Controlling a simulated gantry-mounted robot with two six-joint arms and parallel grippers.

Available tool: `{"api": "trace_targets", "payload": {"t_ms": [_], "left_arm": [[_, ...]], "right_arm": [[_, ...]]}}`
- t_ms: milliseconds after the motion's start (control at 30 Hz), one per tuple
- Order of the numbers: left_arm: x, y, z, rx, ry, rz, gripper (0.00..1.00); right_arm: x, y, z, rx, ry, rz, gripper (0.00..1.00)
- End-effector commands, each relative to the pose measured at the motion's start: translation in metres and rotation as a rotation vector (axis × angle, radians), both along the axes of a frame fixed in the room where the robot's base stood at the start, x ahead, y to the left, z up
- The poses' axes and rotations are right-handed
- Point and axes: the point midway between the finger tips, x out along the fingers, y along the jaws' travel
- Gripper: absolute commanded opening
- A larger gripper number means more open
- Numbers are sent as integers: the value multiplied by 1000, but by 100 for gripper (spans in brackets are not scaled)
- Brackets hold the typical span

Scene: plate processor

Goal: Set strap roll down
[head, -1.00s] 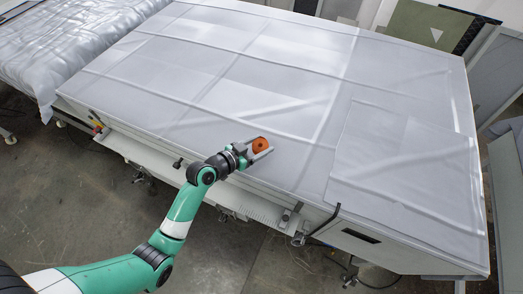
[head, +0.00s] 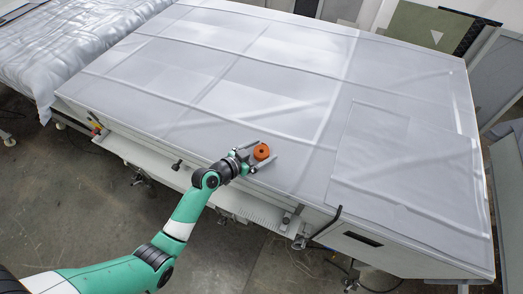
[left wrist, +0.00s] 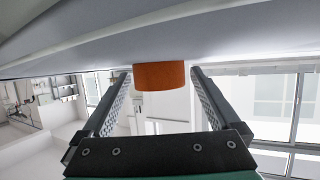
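The strap roll (head: 262,152) is a short orange cylinder with a dark centre hole. It appears to rest flat on the grey covered table top (head: 300,172) near its front edge. My left gripper (head: 262,151) is open, with one finger on each side of the roll. In the left wrist view the roll (left wrist: 160,76) is between the two finger tips (left wrist: 160,74), with a gap on both sides. It meets the pale table surface (left wrist: 210,45) there. My right gripper is in neither view.
A dark hooked lever (head: 327,220) and a clamp (head: 291,216) sit along the front edge, right of my arm. A flat sheet patch (head: 400,155) lies on the table's right part. The table around the roll is clear.

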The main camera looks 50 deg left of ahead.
Motion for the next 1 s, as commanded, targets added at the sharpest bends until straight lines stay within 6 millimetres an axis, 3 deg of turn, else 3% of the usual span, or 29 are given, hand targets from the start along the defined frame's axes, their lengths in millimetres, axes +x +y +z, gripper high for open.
{"api": "trace_targets", "payload": {"t_ms": [367, 800, 1000], "left_arm": [[-2, 0, 6, 0, 0, 0, 98], [-91, 3, 41, 0, 1, 4, 98], [-110, 3, 49, 0, 0, 1, 98]], "right_arm": [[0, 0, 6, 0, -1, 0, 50], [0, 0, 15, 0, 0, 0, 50], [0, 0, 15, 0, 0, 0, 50]]}}
